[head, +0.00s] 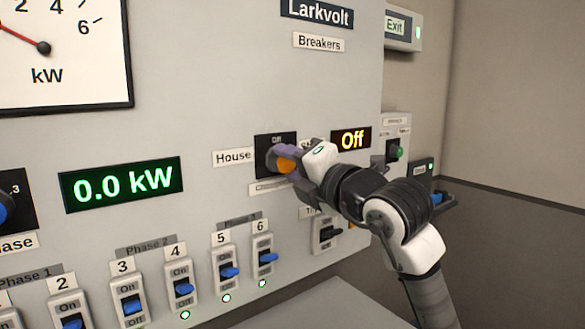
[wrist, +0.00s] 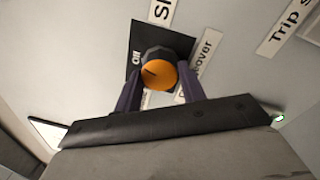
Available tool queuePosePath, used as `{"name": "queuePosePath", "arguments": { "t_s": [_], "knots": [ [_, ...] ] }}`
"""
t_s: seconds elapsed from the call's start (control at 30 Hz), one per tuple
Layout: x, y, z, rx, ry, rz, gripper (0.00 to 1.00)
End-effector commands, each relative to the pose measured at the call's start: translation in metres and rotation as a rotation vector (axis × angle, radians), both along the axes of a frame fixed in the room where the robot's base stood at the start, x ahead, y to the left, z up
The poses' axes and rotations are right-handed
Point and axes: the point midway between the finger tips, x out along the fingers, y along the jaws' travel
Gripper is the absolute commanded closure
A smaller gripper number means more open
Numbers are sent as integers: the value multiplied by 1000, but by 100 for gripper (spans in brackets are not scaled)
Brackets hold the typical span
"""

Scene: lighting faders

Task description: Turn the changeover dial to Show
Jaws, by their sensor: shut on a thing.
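The changeover dial (head: 285,163) is an orange-faced knob on a black plate on the grey panel. Its plate reads "Off" at the top, with a "House" label (head: 234,156) to its left and a label partly hidden by my gripper to its right. In the wrist view the dial (wrist: 158,74) shows a dark pointer line on its orange face, directed toward the "Off" mark. My gripper (wrist: 160,88) is shut on the dial, with one purple finger on each side. A lit display (head: 351,139) beside it reads "Off".
A "0.0 kW" display (head: 122,184) and several blue breaker switches (head: 183,288) lie left of and below the dial. A trip switch (head: 327,233) sits just under my arm. A green button (head: 395,152) is on a box to the right.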

Motion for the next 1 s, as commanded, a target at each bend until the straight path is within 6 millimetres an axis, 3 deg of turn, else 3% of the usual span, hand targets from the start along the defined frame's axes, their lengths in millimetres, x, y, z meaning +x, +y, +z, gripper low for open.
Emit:
{"name": "queuePosePath", "arguments": {
  "t_s": [0.6, 1.0],
  "knots": [
    [-1, 1, 2, 446, 321, 0, 83],
    [-1, 1, 1, 595, 430, -1, 83]
  ]
}}
